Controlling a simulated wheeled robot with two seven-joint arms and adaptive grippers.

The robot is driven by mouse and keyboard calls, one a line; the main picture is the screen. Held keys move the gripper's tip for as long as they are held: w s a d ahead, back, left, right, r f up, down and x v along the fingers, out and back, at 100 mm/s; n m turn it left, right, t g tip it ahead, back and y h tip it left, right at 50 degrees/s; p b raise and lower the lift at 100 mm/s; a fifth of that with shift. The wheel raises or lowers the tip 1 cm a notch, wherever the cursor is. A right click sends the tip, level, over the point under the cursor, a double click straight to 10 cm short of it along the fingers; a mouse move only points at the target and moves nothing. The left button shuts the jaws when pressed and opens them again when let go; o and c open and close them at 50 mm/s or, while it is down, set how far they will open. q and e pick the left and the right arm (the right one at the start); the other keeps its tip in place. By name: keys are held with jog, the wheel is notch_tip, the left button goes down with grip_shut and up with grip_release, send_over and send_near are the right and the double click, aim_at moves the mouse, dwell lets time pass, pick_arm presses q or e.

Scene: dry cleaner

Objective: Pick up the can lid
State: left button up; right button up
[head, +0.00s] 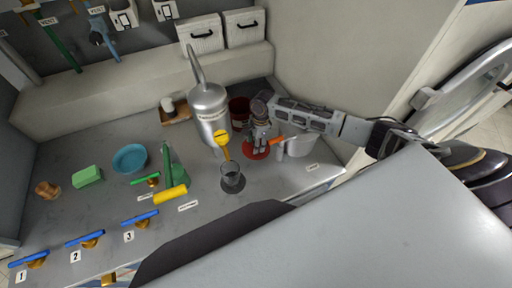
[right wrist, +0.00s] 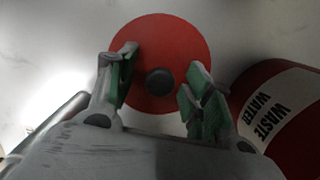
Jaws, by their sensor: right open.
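The can lid is a flat red disc with a dark round knob at its middle. In the right wrist view the lid (right wrist: 170,45) lies on the grey counter, with the knob (right wrist: 160,81) between my two fingertips. My right gripper (right wrist: 158,85) is open around the knob with a gap on each side. In the head view my right gripper (head: 259,148) points down over the lid (head: 250,154), covering part of it. The knob is hidden there. My left gripper does not show in either view.
The red waste water can (right wrist: 285,105) stands close to the right finger; it also shows in the head view (head: 238,107). A silver canister (head: 208,110), a glass (head: 232,178) and a white pot (head: 299,146) stand close by. A blue bowl (head: 130,158) and green block (head: 87,175) lie left.

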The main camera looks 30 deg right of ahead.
grip_shut()
dwell(0.4)
jog(key=shift+r, duration=5.05)
